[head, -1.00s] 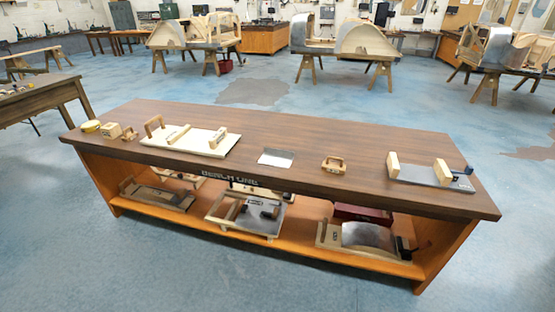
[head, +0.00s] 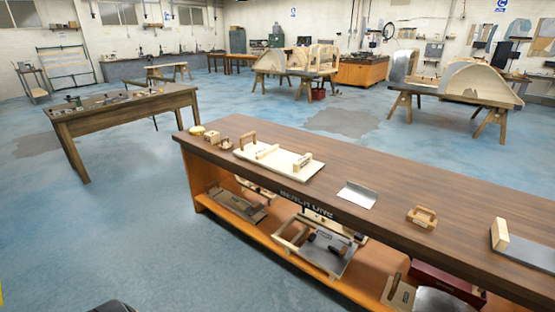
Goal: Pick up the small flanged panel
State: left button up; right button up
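A small silver metal sheet, which looks like the small flanged panel (head: 357,195), lies flat near the front edge of the long brown bench (head: 420,179). It sits between a cream board with wooden handles (head: 277,159) on its left and a small wooden handled block (head: 422,217) on its right. Neither of my grippers shows in the head view. A dark shape at the bottom left edge is cut off, and I cannot tell what it is.
The bench's lower shelf (head: 228,214) holds several fixtures and a red box (head: 447,280). A grey plate with a wooden block (head: 500,235) is at the bench's right. A brown table (head: 128,110) stands at the left. The blue floor before the bench is clear.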

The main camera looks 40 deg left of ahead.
aim_at(365, 197)
jog(key=i+j+u, duration=0.15)
jog(key=i+j, duration=0.15)
jog(key=i+j+u, duration=0.15)
jog(key=i, duration=0.4)
jog(key=j, duration=0.1)
